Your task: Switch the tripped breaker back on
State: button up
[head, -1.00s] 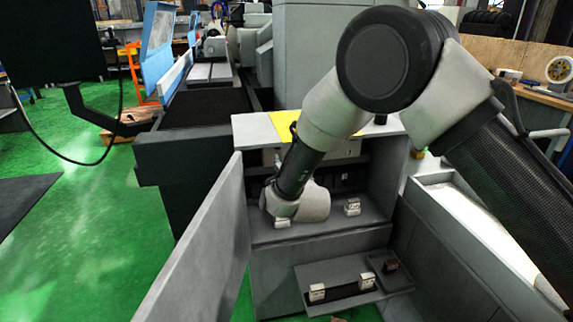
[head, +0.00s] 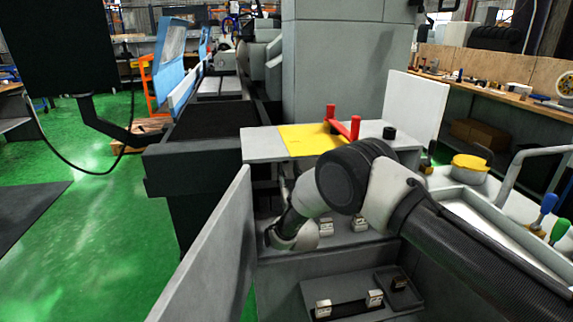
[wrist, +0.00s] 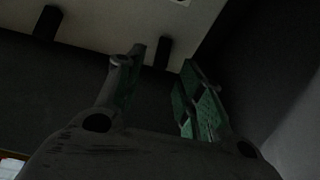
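The open grey cabinet (head: 262,145) holds my wrist and lower arm in the head view. My gripper itself is hidden there behind the arm and inside the cabinet. In the dark wrist view my gripper (wrist: 163,62) is open, its two green-padded fingers apart. A dark upright lever or peg (wrist: 163,52) on the pale panel (wrist: 110,22) shows between and beyond the fingertips. A second similar peg (wrist: 47,22) is at the upper left. I cannot tell which is the tripped breaker, or whether the fingers touch anything.
The cabinet door (head: 215,250) stands open at the left. Small pale blocks (head: 326,226) sit on the cabinet shelf, with more on a lower tray (head: 345,308). A yellow plate (head: 310,138) and red handles (head: 343,124) are on top.

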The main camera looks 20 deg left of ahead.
jog(key=x, duration=0.4)
grip_shut()
jog(key=shift+r+g, duration=0.3)
jog(key=shift+g, duration=0.4)
jog(key=shift+h, duration=0.4)
grip_release()
